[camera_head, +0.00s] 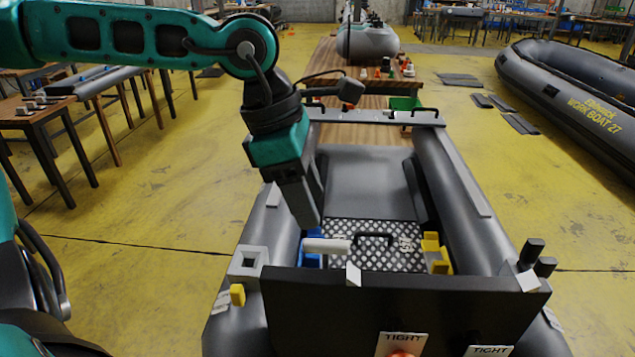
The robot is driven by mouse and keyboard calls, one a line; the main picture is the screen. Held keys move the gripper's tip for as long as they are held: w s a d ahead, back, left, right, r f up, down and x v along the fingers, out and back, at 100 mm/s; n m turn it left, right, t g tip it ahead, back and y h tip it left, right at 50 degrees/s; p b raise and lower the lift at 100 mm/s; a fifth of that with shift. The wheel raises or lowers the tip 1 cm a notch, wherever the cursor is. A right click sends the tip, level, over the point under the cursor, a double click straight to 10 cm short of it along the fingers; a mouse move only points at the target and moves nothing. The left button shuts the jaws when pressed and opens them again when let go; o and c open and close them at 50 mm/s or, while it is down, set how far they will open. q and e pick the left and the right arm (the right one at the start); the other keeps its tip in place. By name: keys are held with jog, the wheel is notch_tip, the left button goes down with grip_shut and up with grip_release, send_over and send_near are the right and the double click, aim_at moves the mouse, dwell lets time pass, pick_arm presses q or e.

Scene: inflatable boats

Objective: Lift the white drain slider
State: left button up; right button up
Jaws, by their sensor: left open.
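My left gripper (308,215) reaches down over the inside of the grey inflatable boat (465,195), near its dark transom. It is open; no object shows between its fingers, though the gap is seen edge-on. A small white upright tab (353,275) stands at the middle of the transom's top edge, below and right of the fingertips. A white cylinder (328,245) lies just below the fingertips, by a blue part; I cannot tell whether they touch. I cannot tell for sure which white piece is the drain slider. My right gripper is not in view.
The transom (400,305) carries white "TIGHT" labels (402,344). A perforated floor plate (390,250) with a black handle lies behind it, with a yellow bracket (436,254) at its right. Black knobs (534,252) stand at the right corner. Another boat (570,90) sits far right.

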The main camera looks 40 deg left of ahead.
aim_at(324, 242)
pick_arm(q)
jog(key=x, duration=0.1)
jog(key=b+x, duration=0.1)
jog(key=shift+s+f+b, duration=0.25)
jog(key=shift+f+b, duration=0.05)
jog(key=shift+f, duration=0.05)
jog(key=b+x, duration=0.4)
jog(key=x, duration=0.1)
jog(key=shift+w+d+f+b, duration=0.15)
jog(key=shift+f+b, duration=0.25)
jog(key=shift+b, duration=0.25)
jog(key=shift+w+d+f+b, duration=0.1)
jog(key=shift+d+f+b, duration=0.1)
jog(key=shift+f+b, duration=0.35)
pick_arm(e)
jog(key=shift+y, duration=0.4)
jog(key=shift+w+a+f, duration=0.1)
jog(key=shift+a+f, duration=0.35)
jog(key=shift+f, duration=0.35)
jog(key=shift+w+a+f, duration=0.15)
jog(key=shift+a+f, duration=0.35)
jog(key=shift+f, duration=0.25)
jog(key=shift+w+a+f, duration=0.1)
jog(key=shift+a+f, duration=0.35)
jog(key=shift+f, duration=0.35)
pick_arm(q)
jog(key=shift+r, duration=0.15)
grip_shut()
